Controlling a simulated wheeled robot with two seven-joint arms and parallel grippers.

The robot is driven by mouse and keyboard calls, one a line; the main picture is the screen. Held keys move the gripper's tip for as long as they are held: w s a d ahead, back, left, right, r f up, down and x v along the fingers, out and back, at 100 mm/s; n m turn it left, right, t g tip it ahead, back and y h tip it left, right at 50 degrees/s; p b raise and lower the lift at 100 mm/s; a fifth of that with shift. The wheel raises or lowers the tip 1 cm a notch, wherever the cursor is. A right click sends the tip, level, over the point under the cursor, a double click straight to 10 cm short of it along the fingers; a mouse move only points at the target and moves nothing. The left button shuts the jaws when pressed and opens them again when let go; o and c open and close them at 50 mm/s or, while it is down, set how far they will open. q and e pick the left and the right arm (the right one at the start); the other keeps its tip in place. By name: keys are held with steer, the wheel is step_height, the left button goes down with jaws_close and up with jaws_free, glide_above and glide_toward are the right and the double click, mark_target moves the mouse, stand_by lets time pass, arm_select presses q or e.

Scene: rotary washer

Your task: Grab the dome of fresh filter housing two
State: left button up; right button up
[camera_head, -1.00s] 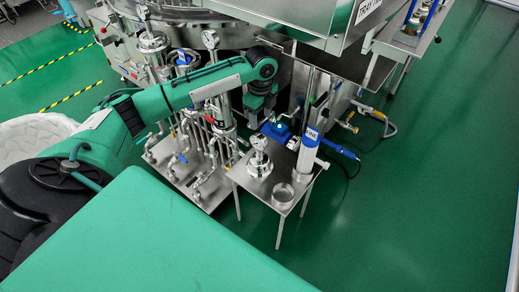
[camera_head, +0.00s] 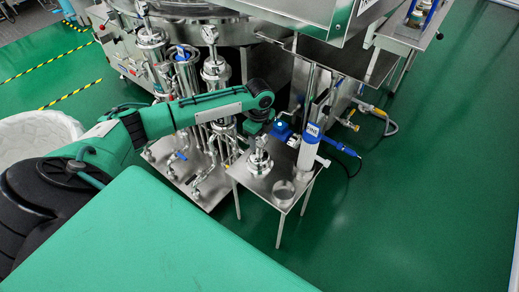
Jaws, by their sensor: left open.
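A steel dome with a round gauge on top (camera_head: 259,160) stands on the small steel table (camera_head: 248,184). A steel bowl-like housing part (camera_head: 283,192) sits at the table's front. My left gripper (camera_head: 254,132) is open, pointing down just above and behind the dome's gauge. It looks apart from the dome, but its fingertips are small and hard to make out. My right gripper is out of view.
A pipe skid with several filter housings and gauges (camera_head: 214,72) stands left of the table, partly behind my left arm. A blue device (camera_head: 282,130) is at the table's back edge, with a blue hose part (camera_head: 340,145) to its right. Green floor is clear at right.

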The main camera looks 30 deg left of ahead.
arm_select(q)
steer(key=shift+f, duration=0.75)
jaws_close()
stand_by(0.8)
steer(key=shift+r, duration=0.15)
